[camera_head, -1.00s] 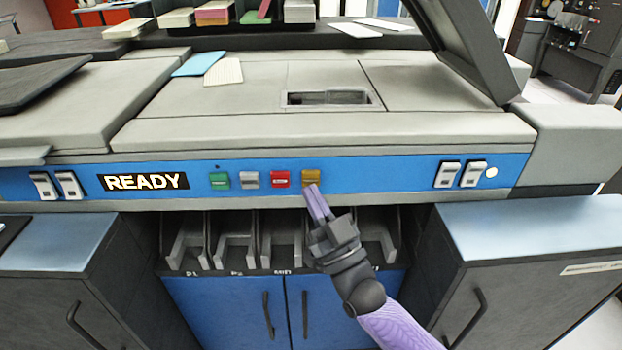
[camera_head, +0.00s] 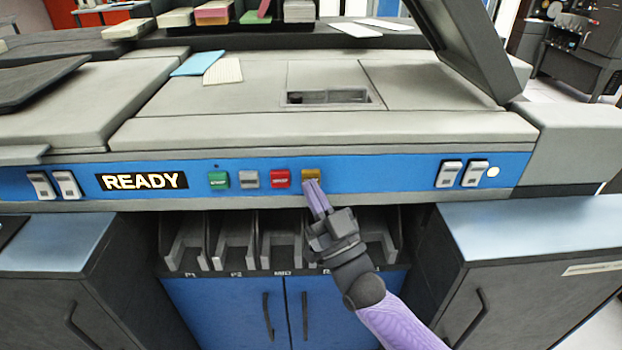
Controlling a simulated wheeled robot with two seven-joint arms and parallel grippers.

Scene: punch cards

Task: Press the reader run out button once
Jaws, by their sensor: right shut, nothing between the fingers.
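A yellow button (camera_head: 311,174) is on the machine's blue front panel (camera_head: 370,172), the rightmost in a row with a green button (camera_head: 219,180), a grey button (camera_head: 249,179) and a red button (camera_head: 280,178). The button labels are too small to read. My right gripper (camera_head: 311,184) is shut and empty. Its fingertips are at the lower edge of the yellow button and cover part of it. I cannot tell whether they touch it or whether it is pressed in. My left gripper is not in view.
A READY sign (camera_head: 145,181) is lit at the panel's left. White switches (camera_head: 461,174) are at the right and others at the left. Open output bins (camera_head: 234,244) lie below the panel. Cards (camera_head: 223,71) lie on the machine top.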

